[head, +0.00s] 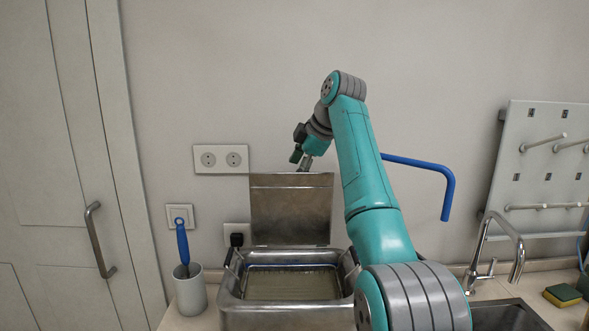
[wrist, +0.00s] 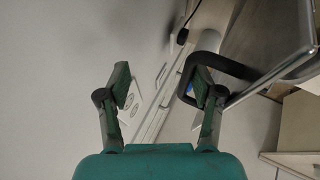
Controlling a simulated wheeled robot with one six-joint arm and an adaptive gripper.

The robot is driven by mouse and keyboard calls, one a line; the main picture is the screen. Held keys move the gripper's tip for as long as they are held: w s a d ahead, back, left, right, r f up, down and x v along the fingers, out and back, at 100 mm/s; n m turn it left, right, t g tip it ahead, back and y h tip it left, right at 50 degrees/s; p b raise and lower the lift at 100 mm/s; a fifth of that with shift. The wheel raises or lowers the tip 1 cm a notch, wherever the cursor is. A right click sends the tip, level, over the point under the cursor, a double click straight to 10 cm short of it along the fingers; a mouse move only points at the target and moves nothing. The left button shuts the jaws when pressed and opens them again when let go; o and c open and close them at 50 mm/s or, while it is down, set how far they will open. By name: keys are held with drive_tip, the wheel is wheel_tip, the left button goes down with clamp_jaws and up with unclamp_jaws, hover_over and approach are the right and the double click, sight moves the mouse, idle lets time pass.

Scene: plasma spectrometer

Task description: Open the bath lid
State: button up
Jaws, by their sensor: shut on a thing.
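The steel bath (head: 285,319) stands on the counter with its basin uncovered. Its metal lid (head: 290,210) stands upright at the back edge of the bath, near the wall. My gripper (head: 303,163) is at the lid's top edge in the head view, reaching down from above. In the wrist view, my gripper (wrist: 161,82) has its fingers spaced apart. The black lid handle (wrist: 236,68) loops by the right finger, and the lid (wrist: 275,35) extends to the right.
A grey cup (head: 190,294) with a blue-handled brush (head: 182,242) stands left of the bath. Wall sockets (head: 221,159) are behind. A faucet (head: 500,240), sink, sponge (head: 562,295) and peg rack (head: 545,170) are to the right. A blue tube (head: 430,165) sticks out behind my arm.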

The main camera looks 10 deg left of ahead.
drive_tip(key=d+r+t, duration=0.1)
drive_tip(key=d+r, duration=0.2)
drive_tip(key=r, duration=0.6)
drive_tip(key=shift+w+r+t, duration=0.2)
drive_tip(key=shift+t, duration=0.1)
drive_tip(key=shift+g, duration=0.8)
drive_tip(key=s+d, duration=0.1)
drive_tip(key=s, duration=0.1)
drive_tip(key=s+d, duration=0.2)
drive_tip(key=shift+d+r, duration=0.15)
drive_tip(key=shift+r, duration=0.25)
drive_tip(key=shift+a+f, duration=0.15)
drive_tip(key=shift+a, duration=0.05)
